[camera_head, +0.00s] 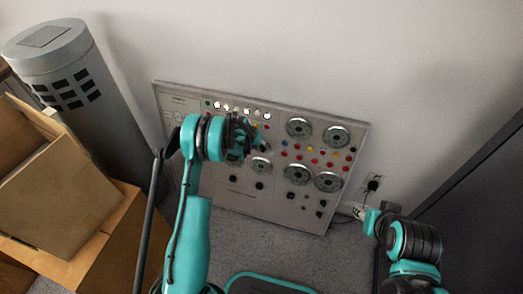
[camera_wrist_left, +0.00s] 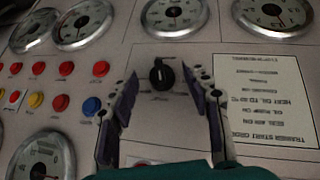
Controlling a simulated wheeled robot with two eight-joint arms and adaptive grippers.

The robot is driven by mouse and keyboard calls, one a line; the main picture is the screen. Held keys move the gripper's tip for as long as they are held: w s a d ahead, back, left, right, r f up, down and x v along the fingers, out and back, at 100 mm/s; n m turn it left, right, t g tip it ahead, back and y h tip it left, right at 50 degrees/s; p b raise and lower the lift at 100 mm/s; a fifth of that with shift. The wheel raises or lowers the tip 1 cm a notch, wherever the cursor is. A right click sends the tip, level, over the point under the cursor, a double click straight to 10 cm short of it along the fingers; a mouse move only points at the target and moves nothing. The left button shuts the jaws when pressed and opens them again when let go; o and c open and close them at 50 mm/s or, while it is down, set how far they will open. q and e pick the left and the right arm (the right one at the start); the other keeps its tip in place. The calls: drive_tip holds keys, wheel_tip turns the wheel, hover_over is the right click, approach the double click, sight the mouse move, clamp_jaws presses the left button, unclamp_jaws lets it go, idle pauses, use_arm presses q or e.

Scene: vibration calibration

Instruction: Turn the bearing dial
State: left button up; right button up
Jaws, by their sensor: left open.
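In the left wrist view a black rotary dial (camera_wrist_left: 162,74) sits on the grey panel, between the two fingertips of my left gripper (camera_wrist_left: 163,86). Its small labels are too blurred to read, so I cannot tell for certain that it is the bearing dial. The fingers are open, one on each side, with a visible gap to the dial. In the head view my left gripper (camera_head: 246,135) is in front of the upper middle of the control panel (camera_head: 222,190) and hides the dial. My right arm's end (camera_head: 372,220) is low at the right, away from the panel; its fingers are unclear.
The panel leans on the wall with round gauges (camera_head: 299,128), coloured buttons and other black knobs. A printed plate (camera_wrist_left: 265,100) is beside the dial. Cardboard boxes (camera_head: 60,190) and a grey cylinder (camera_head: 65,80) stand left. A wall socket (camera_head: 372,185) is right.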

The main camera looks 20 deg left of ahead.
use_arm(q)
drive_tip(key=shift+w+f, duration=0.15)
drive_tip(key=shift+f, duration=0.25)
clamp_jaws()
drive_tip(key=shift+d+m+y, duration=0.3)
drive_tip(key=shift+m+y, duration=0.1)
drive_tip(key=shift+y, duration=0.9)
